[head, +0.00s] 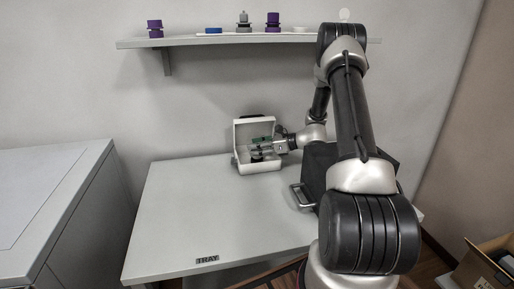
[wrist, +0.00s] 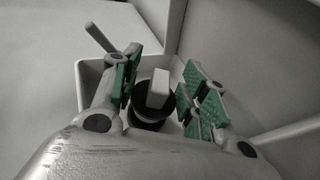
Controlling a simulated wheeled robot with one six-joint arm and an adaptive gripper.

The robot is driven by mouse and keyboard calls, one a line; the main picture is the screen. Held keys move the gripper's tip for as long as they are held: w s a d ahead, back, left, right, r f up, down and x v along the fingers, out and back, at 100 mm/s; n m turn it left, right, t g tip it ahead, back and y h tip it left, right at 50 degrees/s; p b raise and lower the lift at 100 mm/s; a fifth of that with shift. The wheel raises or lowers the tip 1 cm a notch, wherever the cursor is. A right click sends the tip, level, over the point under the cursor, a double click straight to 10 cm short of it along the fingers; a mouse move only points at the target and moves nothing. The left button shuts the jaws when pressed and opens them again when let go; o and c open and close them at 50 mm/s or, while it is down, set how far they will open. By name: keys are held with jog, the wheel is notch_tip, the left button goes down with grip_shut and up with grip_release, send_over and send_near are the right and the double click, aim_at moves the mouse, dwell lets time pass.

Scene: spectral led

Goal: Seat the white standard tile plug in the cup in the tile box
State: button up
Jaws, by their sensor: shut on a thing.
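The tile box (head: 258,166) is a white open box with its lid raised, at the back of the table. My gripper (head: 263,148) reaches into it from the right. In the wrist view, my gripper (wrist: 155,92) has its green pads on either side of the plug and is shut on it. The plug's white block (wrist: 158,88) stands upright above a dark round part (wrist: 152,108). The cup is not clearly seen; the plug and fingers cover that area, so I cannot tell whether the plug is seated.
A shelf (head: 185,41) above holds purple, blue and grey items. A black case with a handle (head: 297,196) stands to the right of the box. The left and front of the table (head: 205,210) are clear, apart from a TRAY label (head: 207,259).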

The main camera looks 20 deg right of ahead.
jog(key=shift+f, duration=0.45)
dwell(0.6)
jog(key=shift+r, duration=0.45)
dwell(0.5)
jog(key=shift+f, duration=0.45)
dwell(1.0)
jog(key=shift+r, duration=0.15)
jog(key=shift+r, duration=0.35)
dwell(0.5)
